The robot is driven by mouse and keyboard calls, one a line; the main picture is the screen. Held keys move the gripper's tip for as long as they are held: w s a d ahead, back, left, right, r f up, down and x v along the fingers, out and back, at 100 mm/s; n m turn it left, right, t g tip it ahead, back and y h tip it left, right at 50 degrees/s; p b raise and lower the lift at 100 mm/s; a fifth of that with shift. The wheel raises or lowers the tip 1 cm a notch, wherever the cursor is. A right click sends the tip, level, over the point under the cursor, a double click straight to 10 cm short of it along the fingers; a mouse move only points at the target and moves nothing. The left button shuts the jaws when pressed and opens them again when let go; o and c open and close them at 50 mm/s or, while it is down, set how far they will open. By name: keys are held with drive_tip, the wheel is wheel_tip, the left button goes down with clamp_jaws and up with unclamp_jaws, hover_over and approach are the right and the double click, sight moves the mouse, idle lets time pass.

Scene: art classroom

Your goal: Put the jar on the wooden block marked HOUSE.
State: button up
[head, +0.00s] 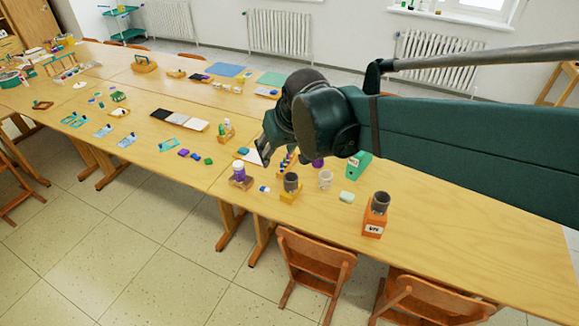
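I cannot tell which jar the task means, and I cannot read HOUSE on any block. A purple jar with a pale lid (238,169) stands on a brown block (242,184). A dark grey jar (291,182) stands on a yellow block (290,197). Another dark jar (380,202) stands on an orange block (373,224) with a white label too small to read surely. A clear jar (326,180) stands on the table. A green block (357,166) with a pale label is behind. My gripper (266,150) is above the table, behind the purple jar; its fingers are partly hidden.
A pale green soap-like piece (346,197) and a small blue and white piece (264,189) lie on the table (450,240). A purple item (317,163) is partly behind my arm. Chairs (316,262) stand along the near edge. The table's right part is clear.

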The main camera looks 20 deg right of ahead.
drive_tip(key=s+d+f+m+t, duration=0.1)
drive_tip(key=s+d, duration=0.1)
drive_tip(key=s, duration=1.4)
drive_tip(key=shift+s+f, duration=0.4)
drive_tip(key=shift+d, duration=0.1)
